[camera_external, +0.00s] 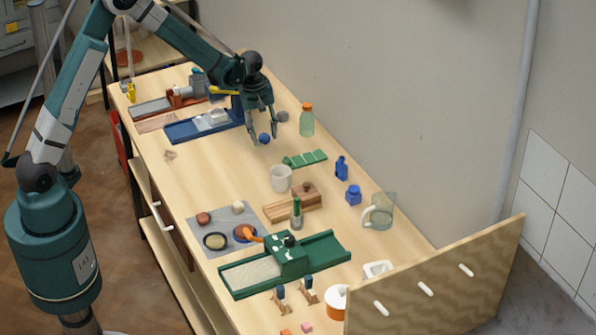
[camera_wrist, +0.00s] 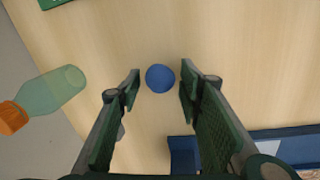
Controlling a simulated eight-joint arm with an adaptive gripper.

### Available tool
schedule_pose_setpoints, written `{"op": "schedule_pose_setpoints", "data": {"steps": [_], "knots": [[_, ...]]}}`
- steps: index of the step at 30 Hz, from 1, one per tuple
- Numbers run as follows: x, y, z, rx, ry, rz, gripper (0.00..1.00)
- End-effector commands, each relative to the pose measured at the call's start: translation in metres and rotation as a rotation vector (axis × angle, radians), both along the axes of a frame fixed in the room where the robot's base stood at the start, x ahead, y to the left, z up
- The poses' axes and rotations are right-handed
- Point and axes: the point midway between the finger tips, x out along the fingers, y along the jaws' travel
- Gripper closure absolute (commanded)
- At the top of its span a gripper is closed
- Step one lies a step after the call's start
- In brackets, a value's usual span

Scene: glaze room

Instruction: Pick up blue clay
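The blue clay (camera_external: 264,139) is a small round blue lump on the wooden table, near the far end. In the wrist view the blue clay (camera_wrist: 160,78) lies between my two fingertips, with bare table showing on both sides of it. My gripper (camera_external: 259,137) points down over it from above. In the wrist view my gripper (camera_wrist: 161,82) is open, its green finger pads apart and not visibly touching the clay. The exact height of the fingertips above the table is hard to tell.
A green bottle with an orange cap (camera_external: 307,120) stands right of my gripper, with a grey lump (camera_external: 282,116) nearer. A blue tray (camera_external: 190,128) lies to the left. A green ribbed piece (camera_external: 305,159) and a white cup (camera_external: 280,178) stand nearer the front.

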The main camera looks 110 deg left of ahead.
Motion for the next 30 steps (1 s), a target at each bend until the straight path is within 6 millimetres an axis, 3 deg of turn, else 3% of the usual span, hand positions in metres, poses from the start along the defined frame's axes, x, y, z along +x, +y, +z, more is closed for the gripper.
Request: {"op": "schedule_pose_setpoints", "data": {"steps": [14,24,30], "knots": [[0.0007,0.0003,-0.0081,0.000,0.000,0.000,0.64],[0.0007,0.0004,-0.0080,0.000,0.000,0.000,0.78],[0.0007,0.0004,-0.0080,0.000,0.000,0.000,0.81]]}}
